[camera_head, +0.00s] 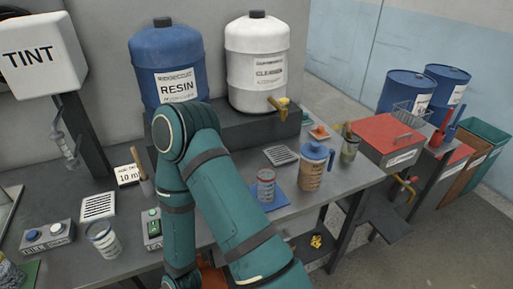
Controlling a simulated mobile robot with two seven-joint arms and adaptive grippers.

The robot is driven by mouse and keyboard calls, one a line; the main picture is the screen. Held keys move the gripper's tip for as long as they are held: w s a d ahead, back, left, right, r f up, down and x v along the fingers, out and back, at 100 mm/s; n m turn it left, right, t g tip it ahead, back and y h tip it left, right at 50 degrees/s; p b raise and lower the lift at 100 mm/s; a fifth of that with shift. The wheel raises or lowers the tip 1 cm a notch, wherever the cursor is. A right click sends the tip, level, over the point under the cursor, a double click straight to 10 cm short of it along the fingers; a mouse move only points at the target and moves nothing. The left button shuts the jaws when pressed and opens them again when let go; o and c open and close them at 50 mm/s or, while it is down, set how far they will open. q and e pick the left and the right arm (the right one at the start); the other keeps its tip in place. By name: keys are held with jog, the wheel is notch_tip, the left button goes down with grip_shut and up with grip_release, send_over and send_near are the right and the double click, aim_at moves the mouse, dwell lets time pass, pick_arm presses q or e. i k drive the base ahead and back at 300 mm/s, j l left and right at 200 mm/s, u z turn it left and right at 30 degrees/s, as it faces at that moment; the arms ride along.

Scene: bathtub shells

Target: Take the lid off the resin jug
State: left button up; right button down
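A brown measuring jug (312,172) with a blue lid (316,150) and a handle stands upright on the grey bench, right of the middle. The lid sits on top of it. I take this to be the resin jug, as I cannot read a name on it. One of my teal arms rises from the bottom edge and bends down again left of the jug, apart from it. Neither gripper shows, so I cannot see what they hold.
A clear cup (265,186) stands on a blue mat (273,202) just left of the jug. A jar with a stick (349,148) stands to its right. Behind are a blue resin drum (178,80) and a white drum (258,60). A red-topped cabinet (387,140) stands at right.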

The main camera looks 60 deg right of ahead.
aim_at(313, 150)
jog(key=z, duration=2.35)
